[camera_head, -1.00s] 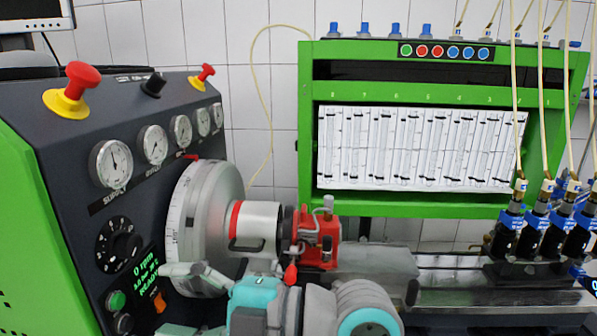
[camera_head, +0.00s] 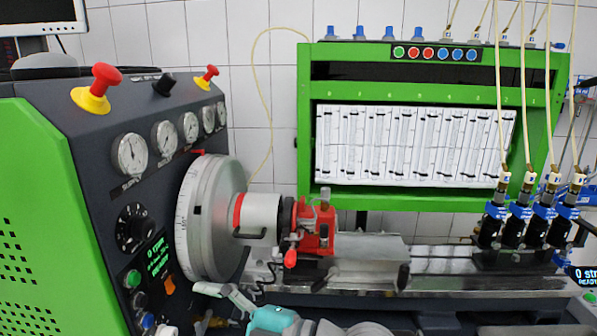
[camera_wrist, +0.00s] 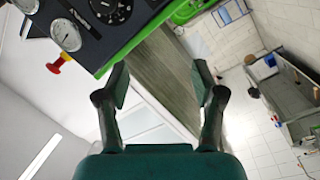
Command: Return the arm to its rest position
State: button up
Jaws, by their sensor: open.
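In the wrist view, my gripper (camera_wrist: 160,88) shows with its two dark fingers spread apart and nothing between them. Beyond the fingers are a grey-brown strip and a light wall, well away from the fingertips. In the head view, part of my arm (camera_head: 272,320) shows at the bottom edge, in turquoise and grey, in front of the testbench. The fingertips are hard to make out there. The red pump (camera_head: 316,228) sits mounted beside the large silver disc (camera_head: 208,225), apart from my arm.
The dark and green control console (camera_head: 40,160) with gauges and red knobs stands at left. A metal bed (camera_head: 450,285) runs to the right, with black injectors (camera_head: 515,228) and hoses above it. The green flow-meter frame (camera_head: 305,120) stands behind.

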jog(key=w+d+f+m+t+h, duration=0.1)
jog(key=d+f+m+t+h, duration=0.1)
jog(key=d+f+m+t, duration=0.45)
jog(key=w+d+f+m+t+h, duration=0.15)
jog(key=f+m, duration=0.25)
jog(key=f, duration=0.5)
jog(key=s+d+f+m+t+h, duration=0.2)
jog(key=s+d+f+m+h, duration=0.65)
jog(key=d+f, duration=0.4)
jog(key=s+d+f+m+h, duration=0.45)
jog(key=s+d, duration=0.25)
jog(key=s, duration=0.4)
jog(key=s+d+r+m, duration=0.1)
jog(key=s+d, duration=0.1)
jog(key=s, duration=0.5)
jog(key=s+d+r+m+h, duration=0.1)
jog(key=s+d, duration=0.1)
jog(key=s, duration=0.6)
jog(key=shift+r, duration=0.15)
jog(key=shift+h, duration=0.25)
